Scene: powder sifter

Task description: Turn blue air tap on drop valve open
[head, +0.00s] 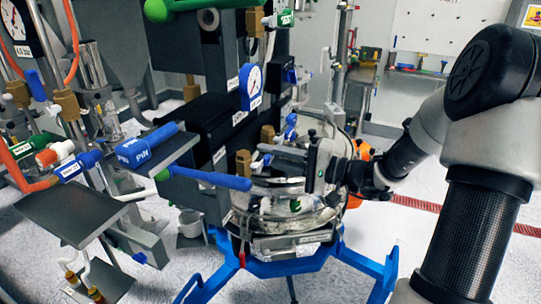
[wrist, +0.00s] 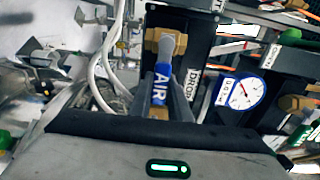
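The drop valve is a brass body (head: 243,163) on a dark panel beside a white DROP label (wrist: 194,84). In the wrist view its brass block (wrist: 159,40) stands just beyond the blue air tap (wrist: 162,84), whose handle reads AIR and points back towards my palm, slightly slanted. My gripper (head: 272,152) comes in from the right in the head view, level with the valve. In the wrist view its dark fingers (wrist: 172,97) lie close together, one on each side of the tap, and look shut on it. The exact finger contact is partly hidden.
A blue-rimmed gauge (head: 251,86) sits above the drop valve. A long blue handle (head: 212,179) juts out left of it, below a PIN block (head: 146,146). White hoses (wrist: 100,70) run beside the tap. A blue stand (head: 290,265) is below; open floor lies right.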

